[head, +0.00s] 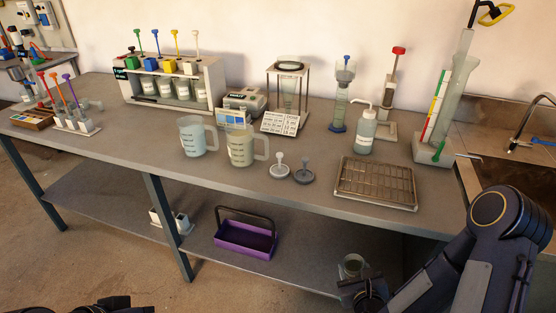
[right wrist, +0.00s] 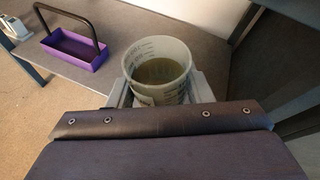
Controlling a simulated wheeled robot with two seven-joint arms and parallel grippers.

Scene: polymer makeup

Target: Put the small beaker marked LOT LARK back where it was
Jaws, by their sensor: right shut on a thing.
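My right gripper (head: 358,280) is shut on a small clear beaker (head: 352,265) with printed marks, at the front of the bench. In the right wrist view the beaker (right wrist: 158,72) sits upright between the fingers and holds a murky yellowish liquid. No lot name can be read on it. It shows against the lower shelf (head: 300,263); I cannot tell whether it touches anything below. Two jugs with handles stand on the worktop, one with bluish liquid (head: 193,138) and one with yellowish liquid (head: 240,147). Only dark parts of my left arm show at the bottom left; its fingers are out of view.
A purple carrier (head: 243,238) stands on the lower shelf, with white blocks (head: 180,222) left of it. On the worktop are a wire rack tray (head: 375,184), a wash bottle (head: 365,131), two stoppers (head: 290,172) and a printed card (head: 280,122). The worktop's front middle is bare.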

